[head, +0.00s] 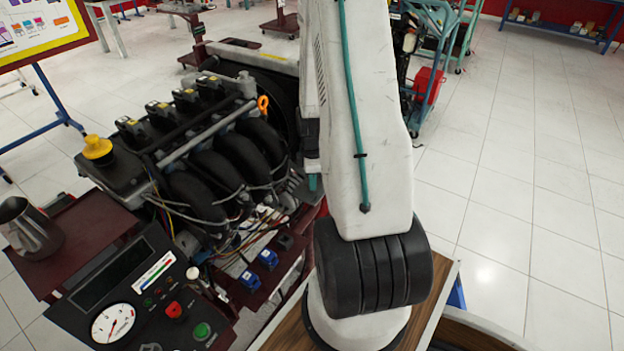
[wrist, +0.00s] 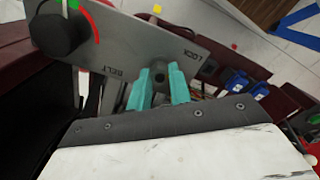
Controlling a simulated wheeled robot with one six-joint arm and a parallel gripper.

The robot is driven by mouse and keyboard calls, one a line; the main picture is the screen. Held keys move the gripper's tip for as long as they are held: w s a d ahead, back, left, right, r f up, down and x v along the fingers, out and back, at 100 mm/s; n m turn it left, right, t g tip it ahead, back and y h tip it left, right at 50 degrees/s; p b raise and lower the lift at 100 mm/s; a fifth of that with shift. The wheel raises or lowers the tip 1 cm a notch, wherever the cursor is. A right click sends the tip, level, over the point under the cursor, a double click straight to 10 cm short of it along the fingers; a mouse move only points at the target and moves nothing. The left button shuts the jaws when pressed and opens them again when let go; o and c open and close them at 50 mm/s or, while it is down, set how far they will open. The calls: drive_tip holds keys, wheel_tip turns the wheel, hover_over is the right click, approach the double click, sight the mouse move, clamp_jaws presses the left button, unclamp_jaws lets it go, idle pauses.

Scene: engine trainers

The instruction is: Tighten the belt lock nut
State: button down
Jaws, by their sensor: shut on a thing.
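The teal fingers of my gripper (wrist: 158,92) reach up to a grey panel (wrist: 120,40) in the wrist view. The panel carries the words BELT and LOCK, upside down in the picture. Between those words, and between my fingertips, sits a small dark round belt lock nut (wrist: 156,77). My gripper is shut on this nut, one finger on each side; the contact itself is partly hidden by the fingers. In the head view my white arm covers the nut and most of the gripper.
A black knob (wrist: 58,32) beside a red and green arc is on the same panel. The engine (head: 215,150) stands left of my arm in the head view, above a control box with a gauge (head: 113,324). Blue connectors (head: 268,258) sit nearby. Floor at right is clear.

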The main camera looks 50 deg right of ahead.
drive_tip(key=m, duration=1.2)
drive_tip(key=shift+m, duration=0.4)
drive_tip(key=m, duration=1.2)
idle(0.4)
drive_tip(key=c, duration=1.3)
unclamp_jaws()
drive_tip(key=shift+r, duration=0.1)
